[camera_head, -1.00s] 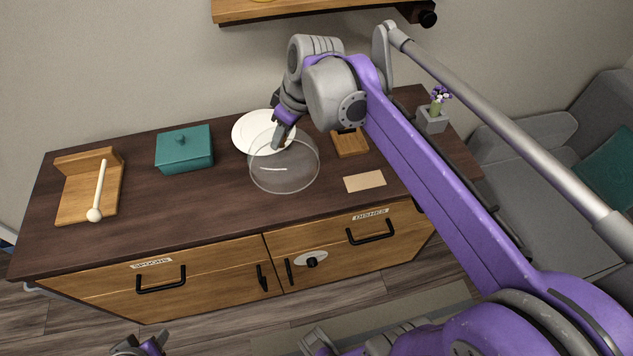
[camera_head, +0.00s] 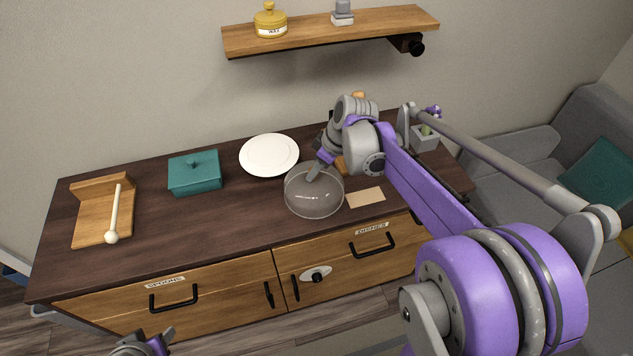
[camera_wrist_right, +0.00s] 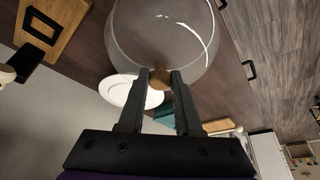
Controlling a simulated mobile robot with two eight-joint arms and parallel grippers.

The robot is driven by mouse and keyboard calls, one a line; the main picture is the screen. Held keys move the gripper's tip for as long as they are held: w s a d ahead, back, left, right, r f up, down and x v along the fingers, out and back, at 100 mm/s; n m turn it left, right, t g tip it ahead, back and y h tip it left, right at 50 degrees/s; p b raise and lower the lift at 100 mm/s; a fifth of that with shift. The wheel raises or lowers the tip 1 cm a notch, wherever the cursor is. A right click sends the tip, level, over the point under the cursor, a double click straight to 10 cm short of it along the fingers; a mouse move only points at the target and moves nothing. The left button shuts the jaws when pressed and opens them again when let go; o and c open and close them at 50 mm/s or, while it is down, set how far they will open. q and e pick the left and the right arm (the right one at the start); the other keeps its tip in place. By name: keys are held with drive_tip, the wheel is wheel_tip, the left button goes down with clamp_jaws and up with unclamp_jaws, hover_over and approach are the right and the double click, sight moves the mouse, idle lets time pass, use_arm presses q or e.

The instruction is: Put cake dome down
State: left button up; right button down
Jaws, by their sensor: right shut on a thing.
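The clear glass cake dome (camera_head: 313,198) is over the dark cabinet top, right of and in front of the white plate (camera_head: 269,155). My right gripper (camera_head: 318,168) is shut on its knob at the top. In the right wrist view the brown knob (camera_wrist_right: 161,76) sits between the fingertips (camera_wrist_right: 161,84), with the dome (camera_wrist_right: 165,38) beyond. I cannot tell whether the dome's rim touches the cabinet top. The plate is bare. My left gripper (camera_head: 150,343) is low at the bottom edge, well away from the dome, with its fingers apart.
A teal lidded box (camera_head: 195,175) and a wooden spoon rest with a spoon (camera_head: 114,215) stand to the left. A tan card (camera_head: 365,197) lies just right of the dome. A planter (camera_head: 424,138) is at the right end. A wall shelf (camera_head: 330,32) hangs above.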

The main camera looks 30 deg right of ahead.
sight(316, 179)
drive_tip(key=shift+f, duration=2.05)
drive_tip(key=shift+f, duration=0.15)
drive_tip(key=c, duration=0.6)
unclamp_jaws()
drive_tip(key=shift+r, duration=0.3)
drive_tip(key=v, duration=1.1)
drive_tip(key=s+a+f+m+t+h, duration=0.2)
drive_tip(key=s+a+f+m, duration=0.4)
drive_tip(key=s+a+f, duration=0.3)
drive_tip(key=s+a, duration=0.4)
drive_tip(key=s, duration=0.2)
drive_tip(key=shift+f, duration=0.25)
